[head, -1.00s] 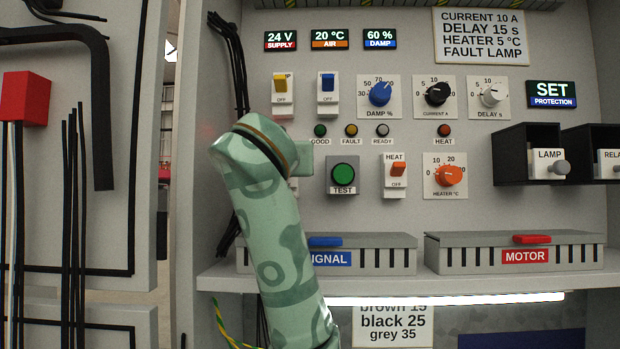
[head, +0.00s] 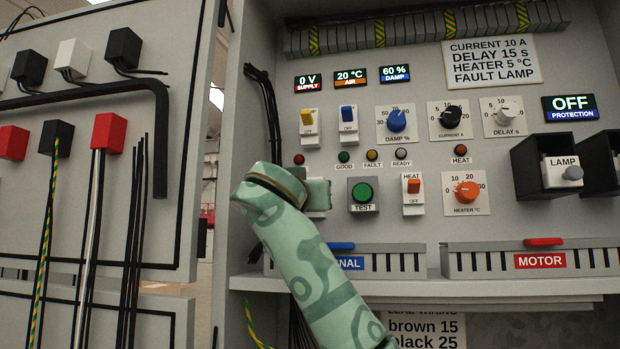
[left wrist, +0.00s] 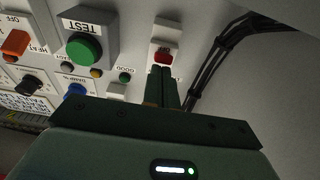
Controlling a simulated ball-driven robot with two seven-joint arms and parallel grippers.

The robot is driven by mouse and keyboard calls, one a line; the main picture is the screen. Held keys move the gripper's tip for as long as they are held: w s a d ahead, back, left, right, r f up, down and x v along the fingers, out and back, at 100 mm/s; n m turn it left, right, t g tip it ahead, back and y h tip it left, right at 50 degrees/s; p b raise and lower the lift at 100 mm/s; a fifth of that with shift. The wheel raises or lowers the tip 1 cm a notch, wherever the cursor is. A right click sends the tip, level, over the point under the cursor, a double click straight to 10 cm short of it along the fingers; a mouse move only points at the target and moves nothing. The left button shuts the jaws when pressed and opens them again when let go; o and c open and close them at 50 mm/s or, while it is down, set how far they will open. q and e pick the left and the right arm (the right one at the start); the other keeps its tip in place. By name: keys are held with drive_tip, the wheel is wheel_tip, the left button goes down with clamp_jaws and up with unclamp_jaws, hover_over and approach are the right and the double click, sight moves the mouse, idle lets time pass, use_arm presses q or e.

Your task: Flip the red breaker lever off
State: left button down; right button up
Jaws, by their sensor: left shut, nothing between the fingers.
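The red breaker lever (left wrist: 164,56) shows in the left wrist view on its white housing (left wrist: 166,32), beside the green TEST button (left wrist: 84,48). The fingertips of my left gripper (left wrist: 162,72) are shut and empty, right at the lever. I cannot tell whether they touch it. In the head view my left gripper (head: 318,194) is at the panel, left of the TEST button, and hides the red breaker. The supply display (head: 308,82) reads 0 V and the protection display (head: 570,107) reads OFF. My right gripper is not in view.
Yellow (head: 309,121) and blue (head: 348,119) switches sit above my gripper. An orange HEAT switch (head: 413,193) and several knobs are to the right. Boxes labelled SIGNAL and MOTOR (head: 540,261) stand on the shelf below. Black cables (head: 270,125) run down the left side.

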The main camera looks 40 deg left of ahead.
use_arm(q)
drive_tip(key=shift+w+a+f, duration=0.1)
drive_tip(key=shift+w+f, duration=0.15)
drive_tip(key=shift+f, duration=0.35)
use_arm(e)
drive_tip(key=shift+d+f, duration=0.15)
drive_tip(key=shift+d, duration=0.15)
use_arm(q)
drive_tip(key=f+b+v, duration=0.1)
drive_tip(key=v, duration=0.8)
drive_tip(key=shift+s+f, duration=0.2)
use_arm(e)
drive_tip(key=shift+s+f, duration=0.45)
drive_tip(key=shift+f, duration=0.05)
